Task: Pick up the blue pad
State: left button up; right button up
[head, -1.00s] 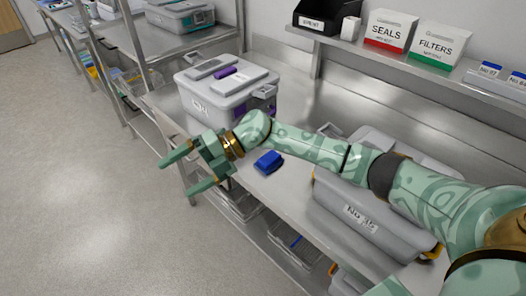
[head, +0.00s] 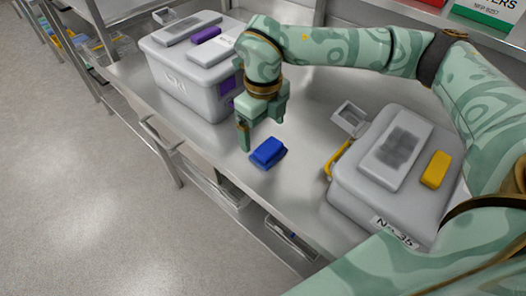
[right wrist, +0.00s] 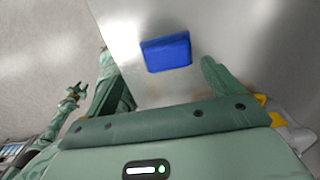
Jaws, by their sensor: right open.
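The blue pad (head: 268,152) lies flat on the steel bench near its front edge. It also shows in the right wrist view (right wrist: 167,52), between and beyond my right gripper's two fingers. My right gripper (head: 262,132) points down just behind and to the left of the pad in the head view. It is open and empty, apart from the pad. My left gripper (right wrist: 75,92) seems to show small at the left of the right wrist view, over the floor; its jaws are too small to judge.
A grey bin (head: 185,78) with purple parts stands left of the gripper. Another grey bin (head: 345,190) with yellow parts and a raised handle stands to the right. The bench between them is clear around the pad. Open floor lies beyond the front edge.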

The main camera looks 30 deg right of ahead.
aim_at(269, 147)
jog(key=shift+s+d+f, duration=0.15)
jog(key=shift+d+f, duration=0.1)
jog(key=shift+f, duration=0.3)
jog(key=shift+s+d+f, duration=0.15)
jog(key=shift+d+f, duration=0.1)
jog(key=shift+f, duration=0.25)
jog(key=f+b, duration=0.1)
jog(key=f, duration=0.3)
jog(key=shift+w+d+b, duration=0.1)
jog(key=shift+d+b, duration=0.1)
jog(key=shift+b, duration=0.2)
jog(key=shift+c, duration=0.9)
pick_arm(q)
jog(key=s+d, duration=0.1)
jog(key=s+d+f, duration=0.1)
jog(key=shift+d+f, duration=0.3)
jog(key=shift+d, duration=0.05)
pick_arm(e)
jog(key=c, duration=0.9)
